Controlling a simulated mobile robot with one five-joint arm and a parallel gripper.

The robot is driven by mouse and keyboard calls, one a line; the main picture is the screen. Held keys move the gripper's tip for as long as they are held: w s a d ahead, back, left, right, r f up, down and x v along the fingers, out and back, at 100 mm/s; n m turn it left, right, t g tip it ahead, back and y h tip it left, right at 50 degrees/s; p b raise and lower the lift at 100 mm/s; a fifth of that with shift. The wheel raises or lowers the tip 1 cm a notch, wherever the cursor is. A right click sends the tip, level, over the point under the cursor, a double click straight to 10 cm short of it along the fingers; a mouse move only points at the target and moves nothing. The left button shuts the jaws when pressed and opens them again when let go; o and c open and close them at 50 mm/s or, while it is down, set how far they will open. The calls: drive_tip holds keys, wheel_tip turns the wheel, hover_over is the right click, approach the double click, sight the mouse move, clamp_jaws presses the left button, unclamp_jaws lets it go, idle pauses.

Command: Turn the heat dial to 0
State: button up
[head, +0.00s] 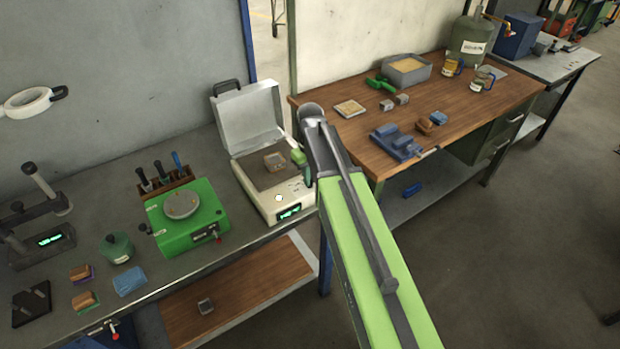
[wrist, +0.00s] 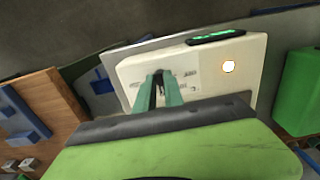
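The furnace (head: 262,205) is a cream box on the grey bench, with its lid (head: 248,118) raised and a small grey block (head: 275,161) on its dark top. Its front panel (wrist: 205,68) carries a green-lit display (head: 289,212) and a round pale light (head: 278,197), which glows orange-white in the wrist view (wrist: 229,66). My gripper (wrist: 159,76) is over the panel, its two teal fingers a little apart. Something dark shows between the fingertips, perhaps the heat dial; the fingers mostly hide it. I cannot tell whether they touch it, and its setting is not readable.
A green device (head: 187,215) with a round plate stands left of the furnace. A wooden table (head: 455,115) to the right holds a blue vise (head: 395,143), a sand tray (head: 407,70) and small blocks. The raised lid stands behind the panel.

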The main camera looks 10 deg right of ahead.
clamp_jaws()
drive_tip(key=shift+n, duration=0.4)
drive_tip(key=n, duration=0.7)
drive_tip(key=shift+w, duration=0.1)
drive_tip(key=n, duration=0.4)
drive_tip(key=shift+n, duration=0.4)
drive_tip(key=shift+w+n, duration=0.1)
drive_tip(key=shift+n, duration=1.6)
